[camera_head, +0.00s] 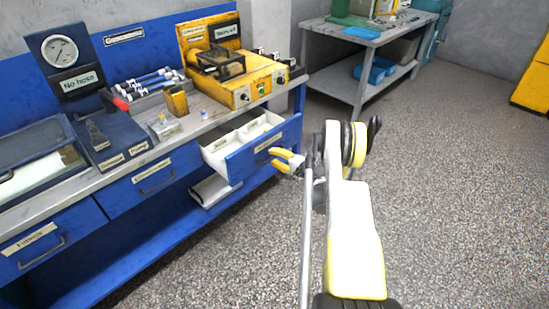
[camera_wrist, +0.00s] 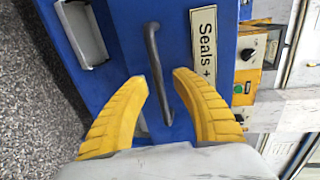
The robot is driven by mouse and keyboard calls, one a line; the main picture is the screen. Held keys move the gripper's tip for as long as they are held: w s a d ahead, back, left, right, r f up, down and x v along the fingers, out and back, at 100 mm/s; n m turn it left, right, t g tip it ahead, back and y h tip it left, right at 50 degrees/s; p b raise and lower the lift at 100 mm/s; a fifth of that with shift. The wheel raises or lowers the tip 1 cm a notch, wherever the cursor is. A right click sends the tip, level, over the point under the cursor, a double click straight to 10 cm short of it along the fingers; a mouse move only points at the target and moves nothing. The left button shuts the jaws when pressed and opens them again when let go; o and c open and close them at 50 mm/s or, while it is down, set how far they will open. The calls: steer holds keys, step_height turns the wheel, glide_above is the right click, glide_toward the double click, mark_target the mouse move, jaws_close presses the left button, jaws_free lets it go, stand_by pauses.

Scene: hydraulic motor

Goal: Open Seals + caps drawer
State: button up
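The Seals + caps drawer (camera_head: 237,163) is the right-hand blue drawer of the bench. It stands partly pulled out, with white compartments showing inside. In the wrist view its blue front bears a label (camera_wrist: 204,50) reading "Seals +" and a dark bar handle (camera_wrist: 154,65). My gripper (camera_head: 273,157) is at the drawer front in the head view. In the wrist view its two yellow fingers (camera_wrist: 160,77) are spread apart. The handle shows between them with a gap on each side, and they do not grip it. The handle is hard to make out in the head view.
Two shut blue drawers (camera_head: 153,180) (camera_head: 46,245) are to the left. The benchtop holds a yellow device (camera_head: 240,85), a gauge (camera_head: 61,51) and tools. A lower shelf (camera_head: 170,245) runs beneath. A grey table (camera_head: 340,85) stands behind. The floor at right is clear.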

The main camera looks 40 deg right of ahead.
mark_target(268, 136)
steer(key=shift+r, duration=0.1)
steer(key=o, duration=0.7)
step_height(268, 136, up, 6)
steer(key=shift+w+d+f, duration=0.1)
steer(key=shift+w+f, duration=0.05)
steer(key=r, duration=0.3)
steer(key=shift+s+r, duration=0.1)
steer(key=shift+s, duration=0.1)
steer(key=c, duration=0.7)
steer(key=shift+r, duration=0.55)
